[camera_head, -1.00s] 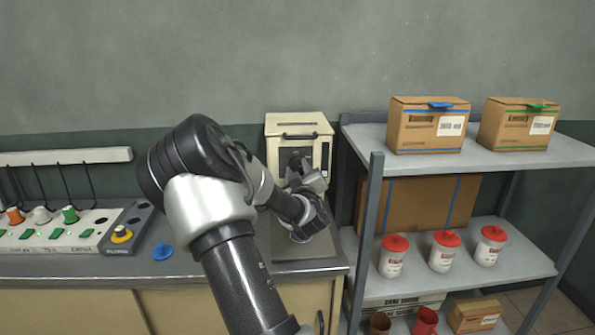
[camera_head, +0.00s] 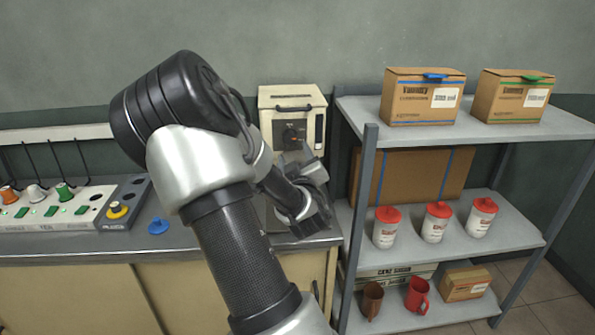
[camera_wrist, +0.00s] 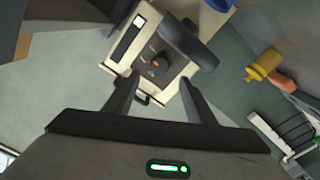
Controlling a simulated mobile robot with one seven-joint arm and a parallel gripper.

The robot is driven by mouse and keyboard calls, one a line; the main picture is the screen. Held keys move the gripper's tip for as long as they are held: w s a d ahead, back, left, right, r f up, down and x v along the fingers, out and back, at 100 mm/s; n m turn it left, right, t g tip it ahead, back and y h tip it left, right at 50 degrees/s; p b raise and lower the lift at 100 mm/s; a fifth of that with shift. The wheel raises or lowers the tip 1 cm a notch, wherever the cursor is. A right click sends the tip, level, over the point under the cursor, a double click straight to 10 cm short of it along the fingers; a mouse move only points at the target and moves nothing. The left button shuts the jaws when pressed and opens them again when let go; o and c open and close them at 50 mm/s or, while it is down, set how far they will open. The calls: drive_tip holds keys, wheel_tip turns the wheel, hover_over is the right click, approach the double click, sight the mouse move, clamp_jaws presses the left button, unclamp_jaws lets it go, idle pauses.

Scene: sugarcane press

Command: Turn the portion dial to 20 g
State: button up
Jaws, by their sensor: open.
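The cream dispenser box (camera_head: 292,97) stands at the back right of the counter. Its dark front panel carries the portion dial (camera_head: 291,133), a small knob below a black handle. In the wrist view the dial (camera_wrist: 157,62) shows an orange-red mark at its centre; its scale figures are too small to read. My gripper (camera_wrist: 159,80) is open and empty, with its two fingers apart on either side of the dial's line of sight. In the head view my gripper (camera_head: 305,160) is just in front of and below the dial, apart from it. My wrist hides the dispenser's lower part.
A shelf rack (camera_head: 445,165) with boxes and red-lidded jars stands close on the right. Open counter lies between the blue knob and my arm.

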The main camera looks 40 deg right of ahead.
drive_tip(key=v, duration=0.8)
drive_tip(key=shift+s+a+p, duration=0.15)
drive_tip(key=shift+s+p, duration=0.15)
drive_tip(key=shift+p, duration=0.05)
